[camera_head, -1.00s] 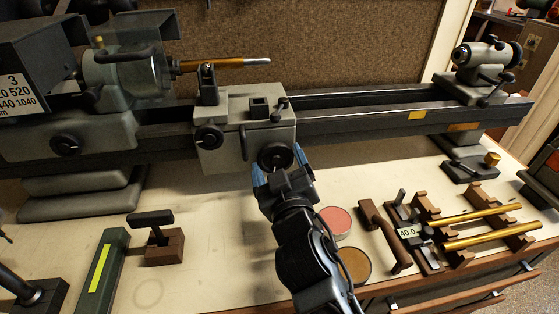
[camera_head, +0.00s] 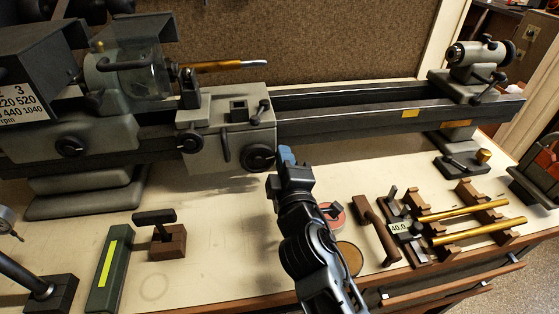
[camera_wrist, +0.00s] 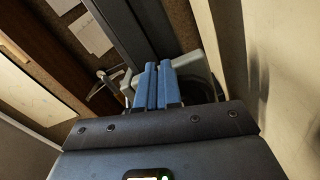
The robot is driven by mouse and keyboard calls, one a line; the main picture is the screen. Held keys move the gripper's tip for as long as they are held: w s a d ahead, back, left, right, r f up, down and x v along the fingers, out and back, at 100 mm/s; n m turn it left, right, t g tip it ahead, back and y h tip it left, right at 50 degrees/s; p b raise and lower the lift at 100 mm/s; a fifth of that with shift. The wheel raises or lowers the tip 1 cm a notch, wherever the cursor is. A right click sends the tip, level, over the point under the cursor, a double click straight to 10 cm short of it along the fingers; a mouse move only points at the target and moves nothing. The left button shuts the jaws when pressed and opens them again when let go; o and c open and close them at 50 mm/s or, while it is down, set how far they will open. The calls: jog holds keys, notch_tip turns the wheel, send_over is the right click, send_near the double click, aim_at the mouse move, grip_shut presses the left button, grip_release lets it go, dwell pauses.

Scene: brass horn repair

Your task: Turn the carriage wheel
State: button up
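The carriage wheel (camera_head: 258,158) is a dark round handwheel on the front of the grey carriage (camera_head: 218,150), at its lower right. The carriage sits on the dark lathe bed (camera_head: 350,101), near the headstock. My gripper (camera_head: 286,155) is just right of the wheel, its blue fingers pointing up toward the bed. In the wrist view, the two blue fingers (camera_wrist: 158,85) lie side by side, with nothing visible between them. Grey and dark parts show behind the fingertips there. I cannot tell whether the fingers touch the wheel.
A brass rod (camera_head: 225,66) extends from the headstock above the carriage. The tailstock (camera_head: 475,65) stands at the right end. A red tin (camera_head: 334,217) and a brown tin (camera_head: 350,257) are beside my arm. Brass tubes (camera_head: 480,229) lie on wooden supports at right.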

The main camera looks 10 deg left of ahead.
jog(key=o, duration=0.9)
jog(key=shift+s+a+f, duration=0.4)
jog(key=shift+a+f, duration=0.15)
jog(key=shift+f, duration=0.1)
jog(key=o, duration=0.4)
jog(key=shift+a+r, duration=0.1)
jog(key=shift+a, duration=0.15)
jog(key=o, duration=0.4)
jog(key=shift+w+d, duration=0.1)
jog(key=shift+d, duration=0.25)
jog(key=shift+v, duration=3.9)
jog(key=shift+r, duration=0.15)
